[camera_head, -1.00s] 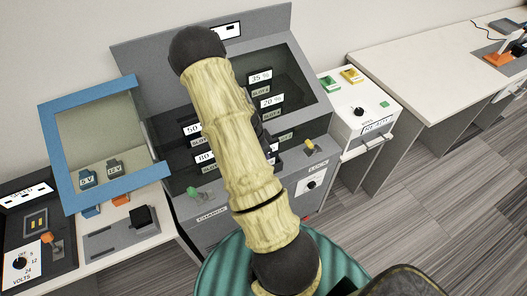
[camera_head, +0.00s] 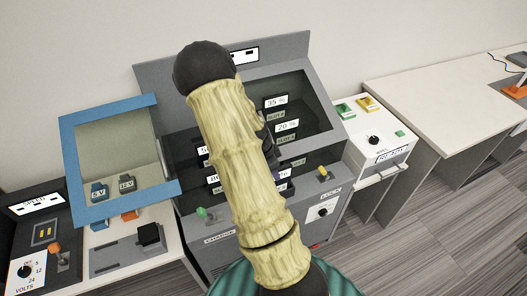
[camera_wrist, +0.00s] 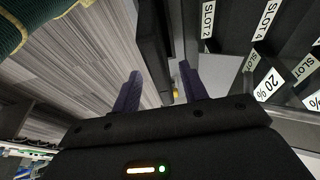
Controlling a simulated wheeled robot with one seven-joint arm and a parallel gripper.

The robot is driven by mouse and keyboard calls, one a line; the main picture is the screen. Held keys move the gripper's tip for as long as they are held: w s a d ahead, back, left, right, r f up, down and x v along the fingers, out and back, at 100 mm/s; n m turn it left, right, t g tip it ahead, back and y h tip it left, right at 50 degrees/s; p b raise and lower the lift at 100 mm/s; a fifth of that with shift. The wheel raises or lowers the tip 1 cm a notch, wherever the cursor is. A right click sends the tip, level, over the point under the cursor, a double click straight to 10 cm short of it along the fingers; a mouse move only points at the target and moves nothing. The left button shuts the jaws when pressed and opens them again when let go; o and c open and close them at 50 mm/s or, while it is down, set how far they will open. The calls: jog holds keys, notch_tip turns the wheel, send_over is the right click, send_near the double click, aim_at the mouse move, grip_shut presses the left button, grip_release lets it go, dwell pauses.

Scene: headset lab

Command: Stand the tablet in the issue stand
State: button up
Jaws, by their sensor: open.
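My gripper (camera_wrist: 160,88) shows in the wrist view with two purple fingers spread apart. A dark flat slab (camera_wrist: 153,45) stands on edge between and beyond the fingers; I cannot tell whether it is the tablet or part of the cabinet. No contact with the fingers is clear. In the head view my arm covers the gripper and the middle of the grey charging cabinet (camera_head: 222,65), whose slots carry percentage labels. An orange stand (camera_head: 515,90) is cut off at the right edge, on the far white table; I cannot tell whether it is the issue stand.
A blue-framed panel (camera_head: 68,150) stands left of the cabinet, with a dark volts box (camera_head: 45,232) beside it. A white box (camera_head: 372,128) with a dial is right of the cabinet. The white table (camera_head: 440,95) is mostly clear. Open floor (camera_head: 440,220) lies at lower right.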

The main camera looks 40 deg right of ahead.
jog(key=v, duration=1.2)
dwell(0.5)
jog(key=s+a+r+n+t+y, duration=0.1)
jog(key=s+a+n, duration=0.3)
jog(key=a+n, duration=0.6)
jog(key=s+a+r+n+t+y, duration=0.2)
jog(key=s+a+r+n, duration=0.1)
jog(key=a+n, duration=0.7)
jog(key=shift+s+a+r+n, duration=0.3)
jog(key=shift+s+r, duration=0.1)
jog(key=shift+s, duration=0.15)
